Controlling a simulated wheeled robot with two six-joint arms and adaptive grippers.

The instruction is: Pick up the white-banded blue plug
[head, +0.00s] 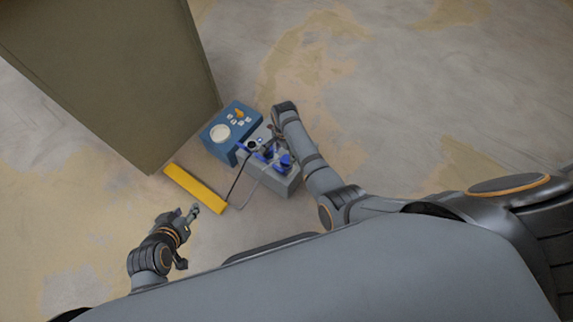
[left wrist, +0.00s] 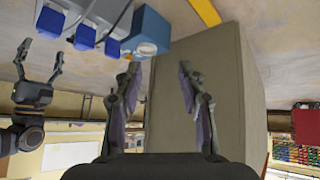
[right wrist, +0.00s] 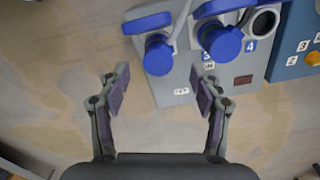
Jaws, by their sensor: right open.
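A grey socket box (head: 283,182) with blue fittings on its top stands on the floor. In the right wrist view, a round blue fitting (right wrist: 158,57) and another one (right wrist: 219,40) sit on the grey box (right wrist: 175,88). I cannot tell which of them is the white-banded plug; no white band shows clearly. My right gripper (right wrist: 158,78) is open and empty, with its fingers at either side below the left blue fitting, apart from it. My left gripper (left wrist: 158,76) is open and empty; in the head view (head: 193,212) it is left of the boxes.
A blue box (head: 222,151) with a white round disc and an orange knob stands beside the grey box. A yellow bar (head: 195,189) lies in front. A dark cable (head: 238,180) runs near the boxes. A tall olive cabinet (head: 120,80) stands at the left.

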